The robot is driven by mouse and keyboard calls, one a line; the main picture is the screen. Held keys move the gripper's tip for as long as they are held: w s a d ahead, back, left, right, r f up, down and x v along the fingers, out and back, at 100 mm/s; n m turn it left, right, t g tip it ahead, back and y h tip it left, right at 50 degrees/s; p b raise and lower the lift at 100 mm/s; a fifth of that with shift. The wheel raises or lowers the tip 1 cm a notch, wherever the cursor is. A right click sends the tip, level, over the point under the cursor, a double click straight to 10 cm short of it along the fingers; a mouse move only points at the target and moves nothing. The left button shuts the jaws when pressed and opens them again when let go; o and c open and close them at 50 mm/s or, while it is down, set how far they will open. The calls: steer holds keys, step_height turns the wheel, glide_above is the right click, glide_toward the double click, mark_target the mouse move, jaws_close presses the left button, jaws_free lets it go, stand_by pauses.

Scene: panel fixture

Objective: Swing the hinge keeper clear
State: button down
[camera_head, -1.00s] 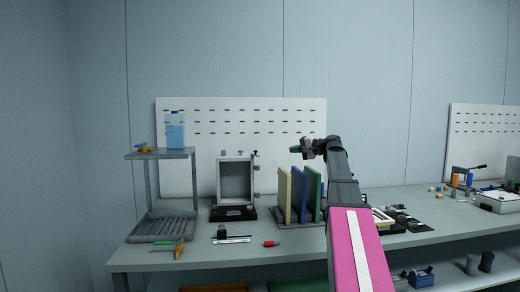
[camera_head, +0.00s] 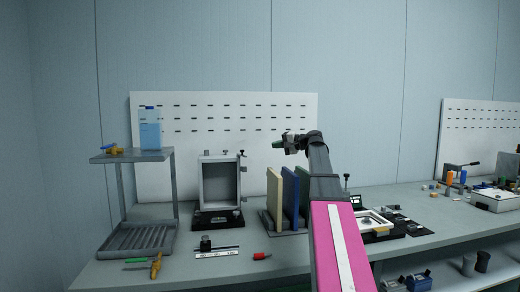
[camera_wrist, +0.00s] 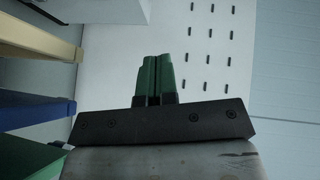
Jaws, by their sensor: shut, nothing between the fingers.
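The panel fixture, an upright grey frame (camera_head: 220,182) on a black base (camera_head: 218,219), stands on the bench left of centre. Small dark hardware, possibly the hinge keeper (camera_head: 243,178), shows along its right edge; its exact shape is too small to tell. My gripper (camera_head: 278,144) is raised above the upright boards, to the right of the fixture and apart from it. In the wrist view its green fingers (camera_wrist: 154,78) are together with nothing between them. A pale panel edge at the top left of the wrist view may be the fixture; I cannot tell.
Cream, blue (camera_head: 290,194) and green boards stand in a rack below my gripper. A grey shelf (camera_head: 127,157) with a blue bottle (camera_head: 150,130) is at the left. A white pegboard (camera_head: 200,115) stands behind.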

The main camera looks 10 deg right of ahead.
steer(key=s+a+x, duration=0.1)
steer(key=s+x, duration=0.1)
steer(key=x, duration=1)
steer(key=shift+a+f, duration=0.35)
steer(key=shift+a, duration=0.1)
steer(key=shift+s, duration=0.1)
